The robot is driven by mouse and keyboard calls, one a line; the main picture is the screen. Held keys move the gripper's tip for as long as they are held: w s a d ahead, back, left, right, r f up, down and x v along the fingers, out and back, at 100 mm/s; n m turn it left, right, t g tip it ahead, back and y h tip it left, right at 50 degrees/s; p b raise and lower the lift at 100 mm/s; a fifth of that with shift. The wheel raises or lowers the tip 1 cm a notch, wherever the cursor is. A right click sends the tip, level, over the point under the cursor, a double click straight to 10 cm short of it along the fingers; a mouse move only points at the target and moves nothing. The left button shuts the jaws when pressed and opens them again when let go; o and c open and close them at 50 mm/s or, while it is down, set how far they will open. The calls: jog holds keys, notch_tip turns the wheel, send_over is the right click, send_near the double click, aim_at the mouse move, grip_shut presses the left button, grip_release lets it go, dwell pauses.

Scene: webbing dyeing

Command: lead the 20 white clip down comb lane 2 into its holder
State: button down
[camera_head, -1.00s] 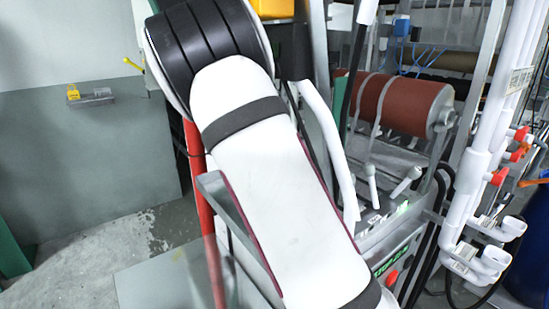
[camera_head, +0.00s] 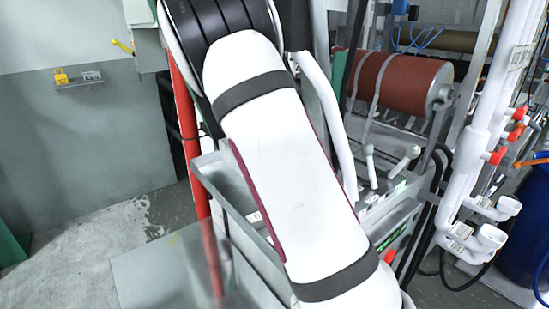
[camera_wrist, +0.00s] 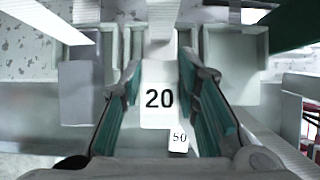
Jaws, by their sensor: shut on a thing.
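The white clip (camera_wrist: 159,92) marked "20" is in the wrist view, between the two teal fingers of my gripper (camera_wrist: 160,70). My gripper is shut on it. A smaller white tag (camera_wrist: 179,139) marked "50" shows just below it, at its lower right. A grey comb-like frame (camera_wrist: 234,48) with upright walls lies beyond the fingertips, with a narrow channel in line with the clip. I cannot tell which lane this is or whether the clip touches its walls. In the head view my arm hides the clip and gripper.
In the head view, a grey metal trough edge (camera_head: 232,205) and a red post (camera_head: 190,150) stand close to my arm. A machine with a red-brown roller (camera_head: 400,82) and white pipes (camera_head: 485,130) stands to the right. Open floor (camera_head: 80,255) lies at left.

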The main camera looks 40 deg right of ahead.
jog(key=c, duration=1.1)
grip_release()
jog(key=v, duration=1.2)
